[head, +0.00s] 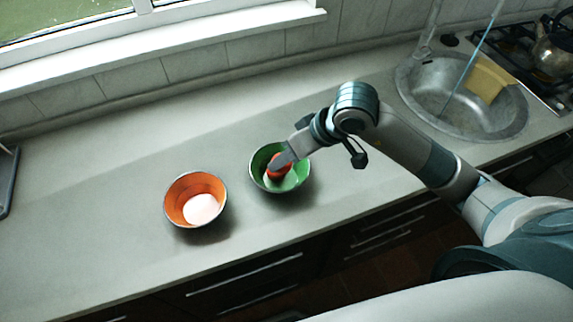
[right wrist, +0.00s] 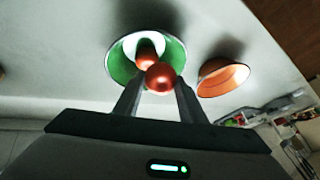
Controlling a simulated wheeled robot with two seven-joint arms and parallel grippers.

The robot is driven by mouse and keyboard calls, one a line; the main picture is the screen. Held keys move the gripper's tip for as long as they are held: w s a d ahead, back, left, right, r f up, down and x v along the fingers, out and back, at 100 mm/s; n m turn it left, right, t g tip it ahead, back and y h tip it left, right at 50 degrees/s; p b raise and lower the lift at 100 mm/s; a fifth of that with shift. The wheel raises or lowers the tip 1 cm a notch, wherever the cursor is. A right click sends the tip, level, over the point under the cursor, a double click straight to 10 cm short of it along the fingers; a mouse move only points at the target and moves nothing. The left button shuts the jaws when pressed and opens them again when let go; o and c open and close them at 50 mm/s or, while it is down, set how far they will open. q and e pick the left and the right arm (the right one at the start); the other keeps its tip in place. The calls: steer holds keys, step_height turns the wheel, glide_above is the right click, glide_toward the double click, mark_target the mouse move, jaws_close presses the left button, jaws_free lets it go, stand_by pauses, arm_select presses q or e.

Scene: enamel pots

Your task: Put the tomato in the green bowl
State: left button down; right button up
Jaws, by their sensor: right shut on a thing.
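The green bowl (head: 303,180) with a white bottom stands on the counter near the middle of the head view. My right gripper (head: 283,160) reaches over it from the right. It is shut on the red tomato (head: 274,168), which shows within the bowl's outline. In the right wrist view the tomato (right wrist: 161,77) sits between the fingertips, in front of the green bowl (right wrist: 118,62). A second red round shape shows just behind it; I cannot tell whether it is a reflection. Whether the tomato touches the bowl is unclear. My left gripper is out of view.
An orange bowl (head: 180,192) with a white bottom stands to the left of the green bowl, near the counter's front edge. A metal sink (head: 425,92) with a yellow object (head: 488,78) is at the back right. The left counter (head: 85,215) is clear.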

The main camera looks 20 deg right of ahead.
mark_target(286, 169)
steer(key=shift+f+p, duration=0.8)
steer(key=shift+f, duration=1.2)
steer(key=shift+f, duration=0.2)
steer(key=shift+f+b, duration=0.4)
steer(key=shift+b, duration=0.5)
steer(key=o, duration=1.1)
